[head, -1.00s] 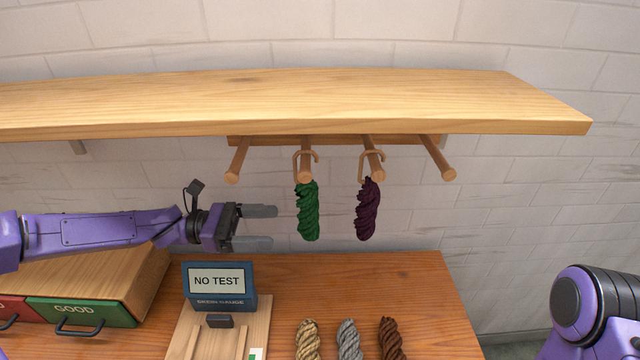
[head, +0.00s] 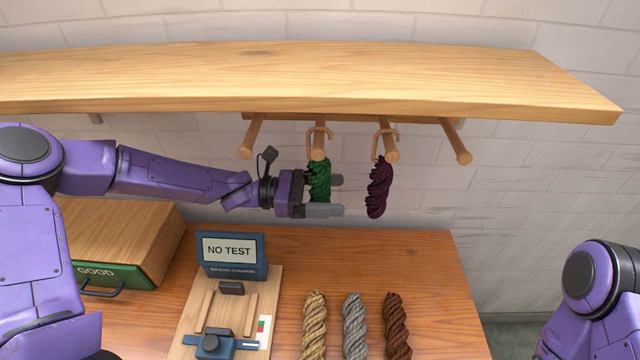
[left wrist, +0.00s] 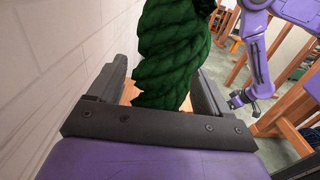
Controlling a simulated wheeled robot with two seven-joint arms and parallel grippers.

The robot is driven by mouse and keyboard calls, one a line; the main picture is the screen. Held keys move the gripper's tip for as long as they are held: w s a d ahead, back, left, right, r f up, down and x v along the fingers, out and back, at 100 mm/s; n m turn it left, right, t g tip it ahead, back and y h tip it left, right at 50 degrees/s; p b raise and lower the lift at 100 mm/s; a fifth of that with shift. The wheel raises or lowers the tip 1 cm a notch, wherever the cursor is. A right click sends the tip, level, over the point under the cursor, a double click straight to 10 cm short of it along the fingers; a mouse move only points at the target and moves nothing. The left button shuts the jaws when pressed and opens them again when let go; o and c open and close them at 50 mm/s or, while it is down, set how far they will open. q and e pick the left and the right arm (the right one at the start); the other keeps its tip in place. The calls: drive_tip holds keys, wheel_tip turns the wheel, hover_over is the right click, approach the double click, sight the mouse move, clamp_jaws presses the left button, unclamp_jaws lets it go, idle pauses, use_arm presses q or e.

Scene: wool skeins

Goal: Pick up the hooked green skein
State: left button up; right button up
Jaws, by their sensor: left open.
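The green skein (head: 319,178) hangs by a hook from a wooden peg (head: 317,154) under the shelf. My left gripper (head: 336,196) is open at the skein's height, with one finger on the near side and the other partly hidden behind the skein. In the left wrist view the green skein (left wrist: 170,55) stands large between the two open fingers, with gaps at the sides. The skein's lower end is hidden by the gripper.
A purple skein (head: 379,188) hangs on the peg to the right, close to the left fingertips. The shelf (head: 300,75) is just above. Below are a gauge (head: 232,253), a drawer box (head: 125,235) and tan, grey and brown skeins (head: 355,325) on the table (head: 440,285).

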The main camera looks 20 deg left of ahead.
sight(329, 178)
use_arm(q)
drive_tip(key=shift+w+a, duration=0.1)
drive_tip(key=shift+a, duration=0.05)
drive_tip(key=c, duration=1)
drive_tip(key=shift+c, duration=0.2)
drive_tip(key=shift+r, duration=0.2)
wheel_tip(329, 178, up, 4)
drive_tip(key=p, duration=0.3)
drive_tip(key=shift+f, duration=0.1)
drive_tip(key=s+d+p, duration=0.2)
drive_tip(key=s, duration=0.6)
drive_tip(key=s+d+p, duration=0.2)
drive_tip(key=s+d, duration=0.1)
drive_tip(key=s, duration=0.6)
drive_tip(key=shift+s+f+p, duration=0.15)
drive_tip(key=shift+f+p, duration=0.2)
drive_tip(key=shift+f, duration=0.05)
